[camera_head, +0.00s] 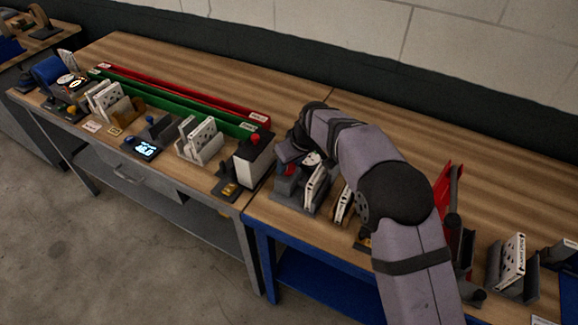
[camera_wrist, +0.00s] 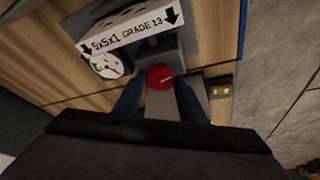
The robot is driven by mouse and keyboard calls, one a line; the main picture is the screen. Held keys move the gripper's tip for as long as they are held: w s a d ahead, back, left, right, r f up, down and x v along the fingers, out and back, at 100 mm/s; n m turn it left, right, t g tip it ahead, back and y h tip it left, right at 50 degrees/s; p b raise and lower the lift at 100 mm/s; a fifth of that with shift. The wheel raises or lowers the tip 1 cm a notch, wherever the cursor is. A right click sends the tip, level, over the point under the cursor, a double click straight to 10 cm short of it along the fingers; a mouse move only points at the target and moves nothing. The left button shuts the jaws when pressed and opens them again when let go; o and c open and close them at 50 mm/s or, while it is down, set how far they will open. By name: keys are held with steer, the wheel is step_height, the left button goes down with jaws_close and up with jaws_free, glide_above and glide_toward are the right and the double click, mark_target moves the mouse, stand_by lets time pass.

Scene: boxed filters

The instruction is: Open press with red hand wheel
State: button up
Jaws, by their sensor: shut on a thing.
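The press (camera_head: 284,190) is a dark grey block device at the left end of the right bench. Its red hand wheel (camera_wrist: 160,77) is round with a pale mark, and a bit of its red shows in the head view (camera_head: 289,170). My gripper (camera_wrist: 159,88) is shut on the red hand wheel, one finger at each side. A white boxed filter (camera_wrist: 130,32) marked "5x5x1 GRADE 13" stands at the press, and it also shows in the head view (camera_head: 316,187). My arm partly hides the press, so the jaw gap cannot be told.
A round dial gauge (camera_wrist: 108,65) sits beside the press. A black and white box with a red button (camera_head: 254,155) stands to the left. Green (camera_head: 180,105) and red (camera_head: 190,93) rails lie behind. A red lever device (camera_head: 446,195) stands at right. The benches' back is clear.

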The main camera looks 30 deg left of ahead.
steer(key=n+g, duration=0.1)
steer(key=n, duration=0.2)
steer(key=shift+w+b, duration=0.2)
steer(key=shift+b, duration=0.2)
steer(key=n+g, duration=0.1)
steer(key=n, duration=0.1)
steer(key=shift+r+n+y+p, duration=0.1)
steer(key=shift+n+y+p, duration=0.2)
steer(key=shift+n+p, duration=0.1)
steer(key=shift+w+n+g+p, duration=0.15)
steer(key=shift+n+g+p, duration=0.45)
steer(key=shift+n+p, duration=0.9)
steer(key=shift+p, duration=0.05)
steer(key=shift+n+g+p, duration=0.3)
steer(key=shift+n+p, duration=0.2)
steer(key=shift+p, duration=0.05)
steer(key=o, duration=1)
